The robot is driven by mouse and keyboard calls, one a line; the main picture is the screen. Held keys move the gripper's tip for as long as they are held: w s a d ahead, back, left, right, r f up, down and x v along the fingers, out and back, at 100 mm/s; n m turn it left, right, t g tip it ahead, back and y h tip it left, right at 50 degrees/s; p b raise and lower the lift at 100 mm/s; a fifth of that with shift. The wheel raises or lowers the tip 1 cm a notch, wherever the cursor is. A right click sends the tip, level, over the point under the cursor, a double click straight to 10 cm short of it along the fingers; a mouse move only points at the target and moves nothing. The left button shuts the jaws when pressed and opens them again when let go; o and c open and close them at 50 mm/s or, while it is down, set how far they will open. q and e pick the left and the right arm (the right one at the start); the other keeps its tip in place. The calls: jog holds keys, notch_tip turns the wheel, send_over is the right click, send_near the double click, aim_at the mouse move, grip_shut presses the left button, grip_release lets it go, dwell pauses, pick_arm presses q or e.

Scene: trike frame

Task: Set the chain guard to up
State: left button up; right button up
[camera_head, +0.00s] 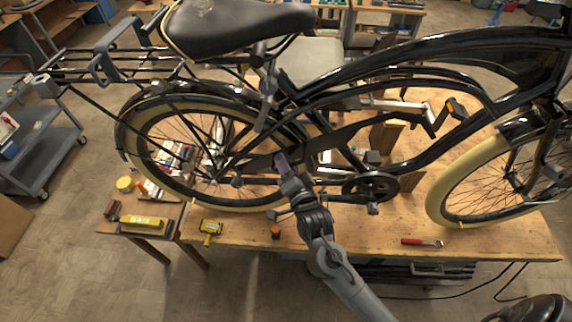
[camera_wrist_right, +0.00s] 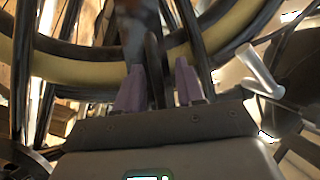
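The black bicycle stands over the wooden workbench. A long dark bar that looks like the chain guard (camera_head: 338,136) runs from near the rear wheel, rising to the right above the crank (camera_head: 372,186). My right gripper (camera_head: 281,160) reaches up from below to its lower left end, beside the rear wheel. In the wrist view the two purple fingers (camera_wrist_right: 160,88) are apart, with a narrow dark edge (camera_wrist_right: 153,62) between them. A gap shows between that edge and the right finger. My left gripper is not in view.
The rear wheel (camera_head: 135,150) and its spokes stand close to my right gripper. On the workbench (camera_head: 335,232) lie a red-handled tool (camera_head: 421,242), a small orange item (camera_head: 276,231) and a yellow item (camera_head: 210,228). The front strip of the bench is mostly clear.

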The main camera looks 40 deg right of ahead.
jog(key=b+v, duration=0.3)
jog(key=v, duration=0.8)
dwell(0.4)
